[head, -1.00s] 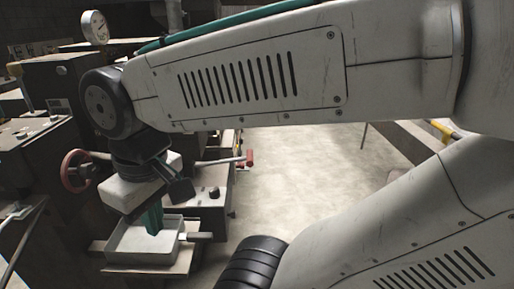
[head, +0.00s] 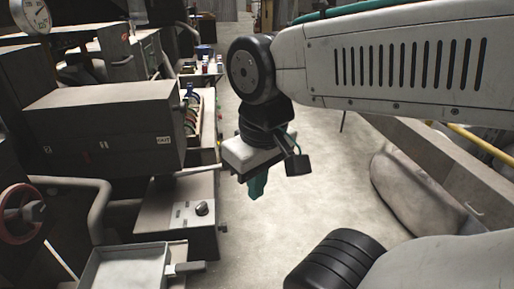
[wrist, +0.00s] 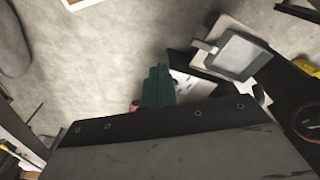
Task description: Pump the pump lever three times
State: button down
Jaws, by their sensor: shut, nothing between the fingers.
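The pump lever looks to be the pale rod (head: 200,172) reaching right from the machine at left in the head view. Its outer end is hidden behind my gripper (head: 257,185). In the wrist view, a small red piece (wrist: 134,106), likely the lever's grip, shows just left of my teal fingers (wrist: 158,88) and is partly hidden by them. My fingers are shut and point down, with nothing between them. They are near the lever's outer end; I cannot tell whether they touch it.
A metal tray (head: 125,268) with a side handle stands front left; it also shows in the wrist view (wrist: 238,55). A red handwheel (head: 18,213), a gauge (head: 30,15) and a control box with a black knob (head: 201,208) are at left.

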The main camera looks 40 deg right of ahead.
jog(key=w+d+m, duration=0.2)
jog(key=w+d, duration=0.3)
jog(key=w, duration=0.3)
jog(key=w+d+m+h, duration=0.1)
jog(key=w+d+m, duration=0.1)
jog(key=w+d, duration=0.3)
jog(key=w+d+m+t, duration=0.1)
jog(key=w+d, duration=0.4)
jog(key=w, duration=0.6)
jog(key=shift+m+h, duration=0.4)
jog(key=shift+m, duration=0.5)
jog(key=x, duration=1.4)
jog(key=shift+s+a+f, duration=0.1)
jog(key=shift+s+a, duration=0.15)
jog(key=shift+a, duration=0.05)
